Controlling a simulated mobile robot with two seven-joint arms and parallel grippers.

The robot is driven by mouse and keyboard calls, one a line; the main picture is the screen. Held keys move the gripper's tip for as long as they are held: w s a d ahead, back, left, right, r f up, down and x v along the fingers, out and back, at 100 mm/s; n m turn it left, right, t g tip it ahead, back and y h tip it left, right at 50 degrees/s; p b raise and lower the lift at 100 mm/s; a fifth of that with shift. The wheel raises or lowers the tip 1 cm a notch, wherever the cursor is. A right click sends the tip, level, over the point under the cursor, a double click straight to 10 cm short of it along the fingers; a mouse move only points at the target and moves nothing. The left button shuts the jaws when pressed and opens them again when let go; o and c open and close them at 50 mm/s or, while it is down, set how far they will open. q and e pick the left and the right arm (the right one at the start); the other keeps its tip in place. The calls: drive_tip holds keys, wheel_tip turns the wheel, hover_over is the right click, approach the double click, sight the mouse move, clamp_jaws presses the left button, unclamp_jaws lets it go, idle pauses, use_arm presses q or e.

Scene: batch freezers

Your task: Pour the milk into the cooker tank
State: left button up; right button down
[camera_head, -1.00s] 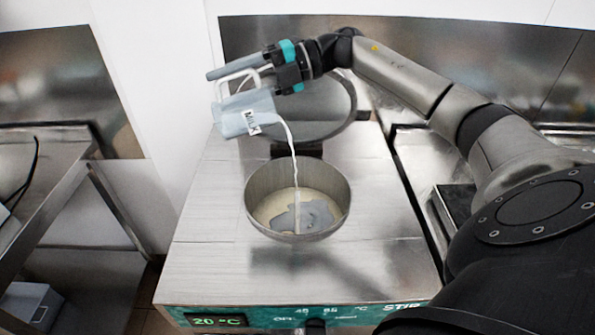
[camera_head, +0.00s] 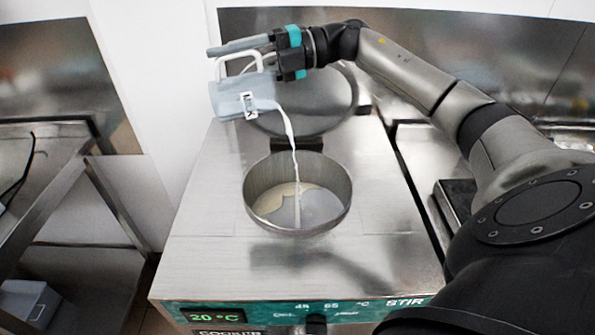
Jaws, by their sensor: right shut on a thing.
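A grey-blue jug (camera_head: 228,101) with a MILK label is tilted on its side above and left of the cooker tank (camera_head: 336,213). A thin white stream of milk (camera_head: 290,132) runs from its mouth down into the round tank. Whitish milk (camera_head: 318,204) covers part of the tan tank bottom. My right gripper (camera_head: 250,48) is shut on the jug's white handle (camera_head: 222,68) and holds the jug in the air. My left gripper is not in view.
The tank sits in the steel top of the cooker (camera_head: 205,225), whose front panel (camera_head: 215,316) reads 20 °C. A round lid (camera_head: 330,100) stands open behind the tank. A steel table (camera_head: 40,190) stands at the left. My right arm reaches over the right side.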

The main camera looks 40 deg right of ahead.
drive_tip(key=shift+a+r, duration=0.1)
drive_tip(key=shift+r, duration=0.05)
drive_tip(key=shift+r+y+b, duration=0.2)
drive_tip(key=shift+y+b, duration=0.1)
drive_tip(key=shift+r, duration=0.3)
drive_tip(key=shift+r+t+y+b, duration=0.2)
drive_tip(key=shift+t+y+b, duration=0.1)
drive_tip(key=shift+b, duration=0.15)
